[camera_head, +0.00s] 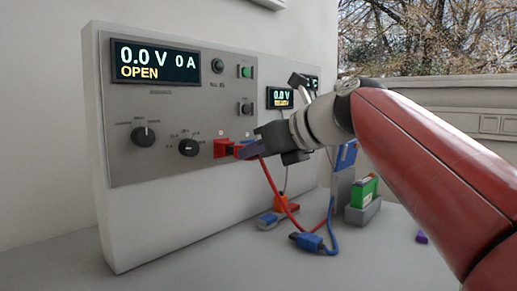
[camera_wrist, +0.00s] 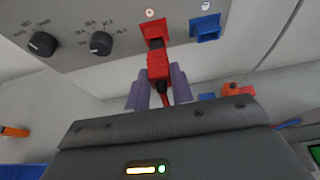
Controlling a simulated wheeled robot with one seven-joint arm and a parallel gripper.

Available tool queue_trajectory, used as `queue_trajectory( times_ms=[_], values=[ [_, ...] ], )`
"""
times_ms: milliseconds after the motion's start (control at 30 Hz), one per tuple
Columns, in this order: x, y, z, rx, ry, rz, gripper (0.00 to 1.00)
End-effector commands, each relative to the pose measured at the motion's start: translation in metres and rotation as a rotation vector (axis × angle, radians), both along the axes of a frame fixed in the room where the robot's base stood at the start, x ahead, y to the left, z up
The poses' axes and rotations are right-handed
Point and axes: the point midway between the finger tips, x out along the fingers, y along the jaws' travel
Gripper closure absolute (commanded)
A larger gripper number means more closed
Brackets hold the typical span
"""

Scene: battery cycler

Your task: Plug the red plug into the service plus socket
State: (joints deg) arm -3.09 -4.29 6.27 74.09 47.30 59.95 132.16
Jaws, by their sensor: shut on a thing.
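My gripper (camera_head: 250,150) is at the front of the grey panel, its purple fingers shut on the red plug (camera_wrist: 158,66). The plug's nose points at the red socket (camera_wrist: 154,28) and overlaps its lower edge in the wrist view; how deep it sits, I cannot tell. In the head view the red socket (camera_head: 221,148) is just left of the fingers, and the plug is mostly hidden by them. A blue socket (camera_wrist: 205,28) is right of the red one. The red cable (camera_head: 272,182) hangs below my gripper.
The panel has a display (camera_head: 155,62) reading 0.0 V, 0 A, OPEN, and two black knobs (camera_head: 144,136). A blue plug (camera_head: 310,242) lies on the table. A green and grey block (camera_head: 363,200) stands to its right. The front left tabletop is clear.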

Motion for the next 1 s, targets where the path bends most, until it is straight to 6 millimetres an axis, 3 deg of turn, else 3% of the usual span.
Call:
queue_trajectory(
  times_ms=[1000],
  values=[
    [0.0049,0.0067,0.0,0.0,0.0,0.0,0.97]
  ],
)
